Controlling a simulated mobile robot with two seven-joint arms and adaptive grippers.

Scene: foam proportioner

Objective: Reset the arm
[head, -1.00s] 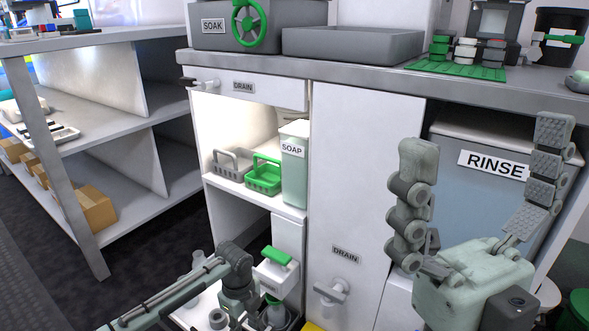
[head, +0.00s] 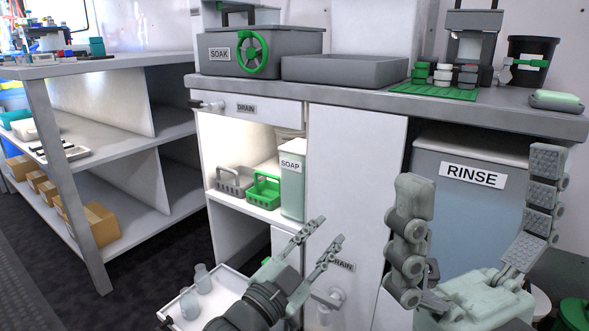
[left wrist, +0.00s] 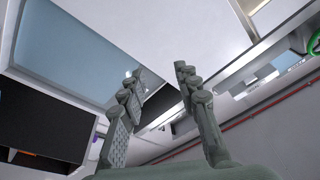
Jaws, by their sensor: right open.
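My left gripper (head: 318,243) is in front of the cabinet in the head view, its two fingers pointing up and to the right. The fingers stand apart with nothing between them; the left wrist view also shows this gripper (left wrist: 160,95) open and empty. My right gripper (head: 475,190) is at the right of the head view, large and close to the camera, in front of the RINSE container (head: 455,200). Its fingers are spread wide and it holds nothing. The left gripper partly covers the lower DRAIN label (head: 343,267).
The cabinet holds a green basket (head: 263,190), a grey basket (head: 233,182) and a SOAP container (head: 292,185). Above stand the SOAK tank (head: 225,57) and a grey tray (head: 345,71). A white tray (head: 240,278) with clear cups (head: 195,290) lies low. A shelf rack (head: 60,130) stands left.

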